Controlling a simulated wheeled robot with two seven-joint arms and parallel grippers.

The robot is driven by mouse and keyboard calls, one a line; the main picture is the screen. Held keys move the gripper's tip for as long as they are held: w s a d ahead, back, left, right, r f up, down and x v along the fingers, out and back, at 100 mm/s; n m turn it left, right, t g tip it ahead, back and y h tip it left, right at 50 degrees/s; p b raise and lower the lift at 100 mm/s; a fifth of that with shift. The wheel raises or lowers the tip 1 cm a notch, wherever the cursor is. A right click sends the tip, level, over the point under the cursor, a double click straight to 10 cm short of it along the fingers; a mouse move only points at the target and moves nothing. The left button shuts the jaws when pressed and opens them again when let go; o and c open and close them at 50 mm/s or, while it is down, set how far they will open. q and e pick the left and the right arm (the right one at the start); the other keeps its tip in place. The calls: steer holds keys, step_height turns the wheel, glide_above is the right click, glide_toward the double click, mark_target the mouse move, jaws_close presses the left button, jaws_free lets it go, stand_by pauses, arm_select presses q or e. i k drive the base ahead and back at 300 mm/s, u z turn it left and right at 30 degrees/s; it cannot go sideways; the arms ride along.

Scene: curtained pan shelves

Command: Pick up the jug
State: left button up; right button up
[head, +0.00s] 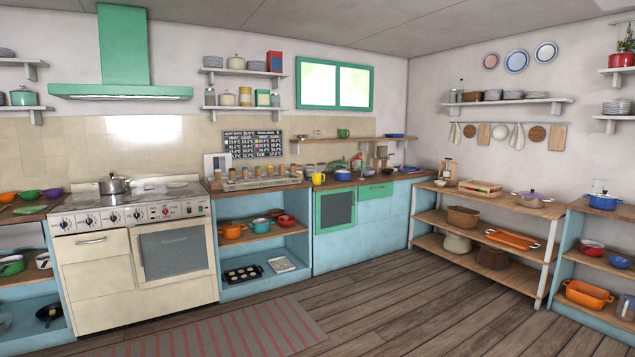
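No thing is clearly a jug at this distance. A yellow handled vessel (318,179), perhaps a mug or small jug, stands upright on the wooden counter right of the spice rack. A green handled vessel (343,133) stands on the wall shelf above it. A cluster of small red, green and pale items (356,163) stands at the back of the counter, too small to tell apart. Neither of my grippers is in view.
A cream stove (150,250) with a pot (114,184) stands left of the blue cabinets (370,225). Open shelves with pans (463,217) line the right wall. A striped rug (230,332) lies in front of the stove. The wooden floor (400,300) is clear.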

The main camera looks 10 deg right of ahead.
mark_target(316, 177)
steer(key=z, duration=0.3)
steer(key=i, duration=1.4)
steer(key=z, duration=0.5)
steer(key=i, duration=3.2)
steer(key=u, duration=0.95)
steer(key=i, duration=1.75)
steer(key=u, duration=0.5)
